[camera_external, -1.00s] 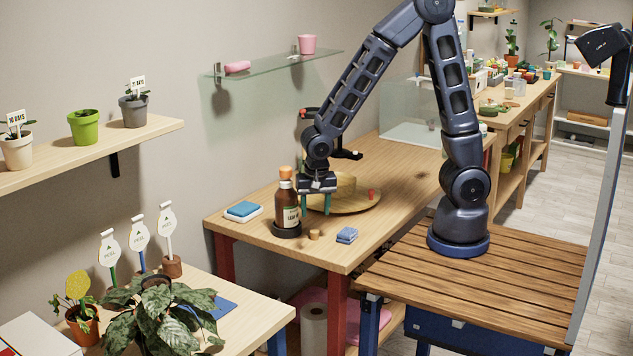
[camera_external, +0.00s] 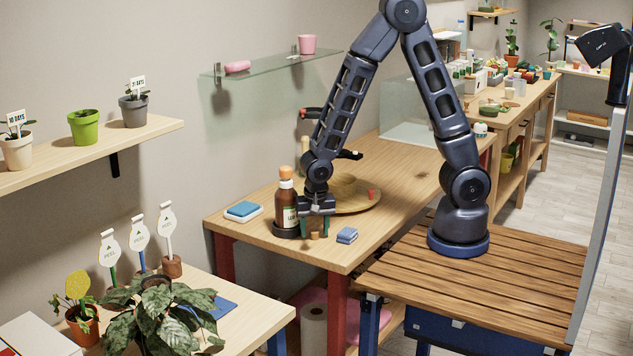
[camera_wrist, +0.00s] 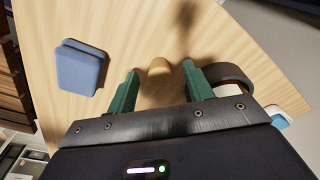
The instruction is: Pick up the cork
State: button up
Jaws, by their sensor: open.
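The cork (camera_external: 315,236) is a small tan cylinder standing on the wooden table (camera_external: 350,259) near its front edge. My gripper (camera_external: 314,232) is open, pointing down, with its green fingers on either side of the cork in the outside view. In the wrist view the cork (camera_wrist: 159,67) lies between and just beyond the fingertips of my gripper (camera_wrist: 160,72), with a gap on each side. I cannot tell how far the fingertips are above the table.
A brown bottle (camera_external: 286,208) with an orange cap stands on a dark round base just left of my gripper. A blue-and-white block (camera_external: 242,211) lies farther left. A round wooden board (camera_external: 362,201) is behind.

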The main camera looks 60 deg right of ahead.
jog(key=shift+c, duration=0.4)
jog(key=c, duration=1)
jog(key=shift+r, duration=0.1)
